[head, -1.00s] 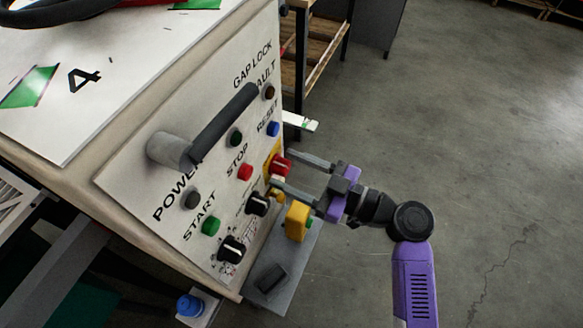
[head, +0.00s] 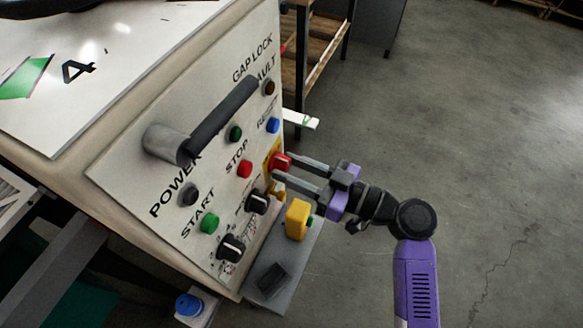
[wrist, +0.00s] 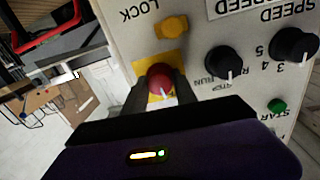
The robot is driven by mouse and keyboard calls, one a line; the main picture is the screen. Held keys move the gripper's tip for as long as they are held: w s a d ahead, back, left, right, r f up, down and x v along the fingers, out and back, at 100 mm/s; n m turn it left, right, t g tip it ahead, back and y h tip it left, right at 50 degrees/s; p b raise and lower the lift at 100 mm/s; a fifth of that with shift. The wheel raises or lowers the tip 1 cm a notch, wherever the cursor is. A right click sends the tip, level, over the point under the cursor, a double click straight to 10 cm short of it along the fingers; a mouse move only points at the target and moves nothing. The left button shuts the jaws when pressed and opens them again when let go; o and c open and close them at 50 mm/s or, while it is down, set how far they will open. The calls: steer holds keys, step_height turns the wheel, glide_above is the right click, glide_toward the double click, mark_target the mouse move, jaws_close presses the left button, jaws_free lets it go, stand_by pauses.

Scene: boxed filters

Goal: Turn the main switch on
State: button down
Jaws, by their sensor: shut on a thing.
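The main switch is a red rotary knob (head: 281,162) on a yellow plate (head: 268,163), at the right edge of the slanted control panel (head: 140,165). In the wrist view the red knob (wrist: 160,77) sits between my fingertips, its pale pointer mark toward the lower right. My gripper (head: 290,167) is shut on the red knob, one finger on each side. It also shows in the wrist view (wrist: 160,92). The fingers hide the knob's sides and part of the plate.
A yellow latch (wrist: 171,27) labelled LOCK is beside the switch. Black knobs (head: 257,201) and push buttons (head: 244,169) are close by. A thick handle (head: 220,120) sticks out of the panel. A yellow block (head: 298,219) stands on a grey ledge below. Floor at right is clear.

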steer(key=m, duration=0.3)
steer(key=shift+m, duration=0.4)
steer(key=m+p, duration=0.1)
steer(key=m, duration=0.3)
steer(key=shift+r, duration=0.15)
steer(key=m+p, duration=0.2)
steer(key=m, duration=0.2)
steer(key=shift+g, duration=0.4)
steer(key=shift+m+p, duration=0.65)
steer(key=shift+m, duration=0.85)
steer(key=c, duration=1)
jaws_free()
steer(key=shift+d, duration=0.1)
